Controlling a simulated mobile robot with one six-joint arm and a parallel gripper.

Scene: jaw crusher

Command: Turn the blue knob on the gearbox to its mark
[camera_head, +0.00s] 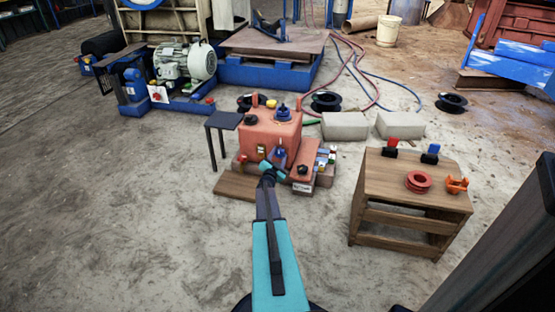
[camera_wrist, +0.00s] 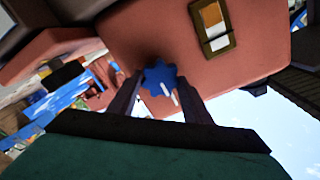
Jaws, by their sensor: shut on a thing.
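The blue knob (camera_wrist: 158,76) is a small lobed knob on the red face of the gearbox (camera_wrist: 115,30). A pale line shows on the knob, beside two light strokes near its lower edge. My gripper (camera_wrist: 158,88) has its dark fingers on either side of the knob and is shut on it. In the head view my gripper (camera_head: 268,170) is at the front of the gearbox (camera_head: 268,132), where the knob (camera_head: 280,153) is small. I cannot make out a separate mark on the gearbox face.
A yellow-framed sight glass (camera_wrist: 213,25) is close to the knob. A dark side table (camera_head: 222,121) stands left of the gearbox. A wooden stand (camera_head: 415,190) with red and orange parts is at right. Grey blocks (camera_head: 345,126) lie behind. The floor at left is clear.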

